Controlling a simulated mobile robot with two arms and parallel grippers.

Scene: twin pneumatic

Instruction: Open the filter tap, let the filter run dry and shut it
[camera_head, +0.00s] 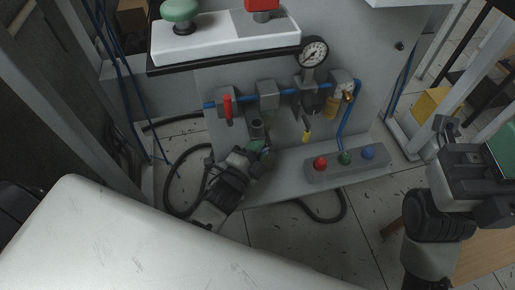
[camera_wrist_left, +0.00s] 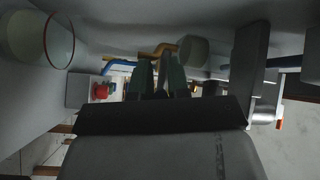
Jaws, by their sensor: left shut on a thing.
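The filter (camera_head: 257,128) hangs as a dark bowl below the blue air line on the grey panel. My left gripper (camera_head: 262,154) is just under it, and its green-tipped fingers also show in the left wrist view (camera_wrist_left: 162,80). They are shut on a small dark part at the filter's underside, which I take to be the filter tap. The fingers mostly hide the tap, and I cannot tell its turn or any water level. My right gripper (camera_head: 449,128) is at the right, away from the panel; its fingertips are unclear.
A red lever (camera_head: 227,106) hangs left of the filter, and a pressure gauge (camera_head: 314,53) sits above the line. A button box (camera_head: 347,165) with red, green and blue buttons stands right of my left gripper. A black hose (camera_head: 176,187) loops on the floor. A pale surface (camera_head: 110,235) fills the foreground.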

